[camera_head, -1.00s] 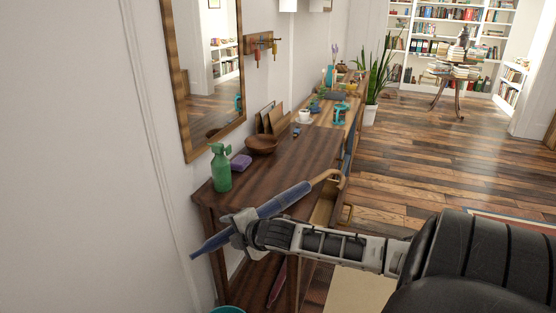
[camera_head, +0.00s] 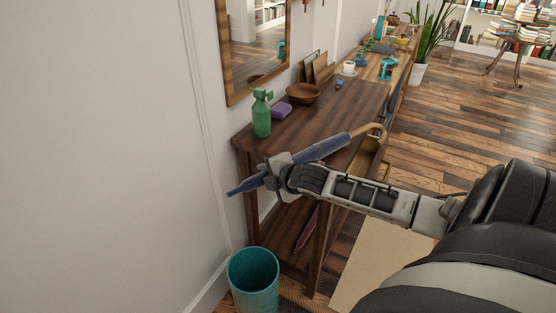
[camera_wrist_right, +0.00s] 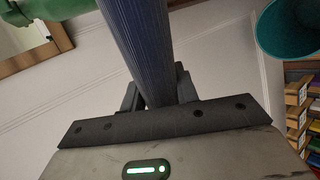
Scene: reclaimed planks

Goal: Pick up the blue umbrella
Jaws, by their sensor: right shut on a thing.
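The blue umbrella (camera_head: 322,148) is closed, with a curved tan handle at its right end and its tip pointing down to the left. My right gripper (camera_head: 279,172) is shut around its shaft and holds it slantwise in front of the dark wooden console table (camera_head: 330,120). In the right wrist view the umbrella (camera_wrist_right: 147,40) runs between the two dark fingers (camera_wrist_right: 160,90). My left gripper is in neither view.
A green spray bottle (camera_head: 261,113), a purple sponge (camera_head: 282,110) and a wooden bowl (camera_head: 303,94) stand on the table. A teal bin (camera_head: 254,280) stands on the floor by the wall. A framed mirror (camera_head: 230,60) hangs above. Open plank floor lies to the right.

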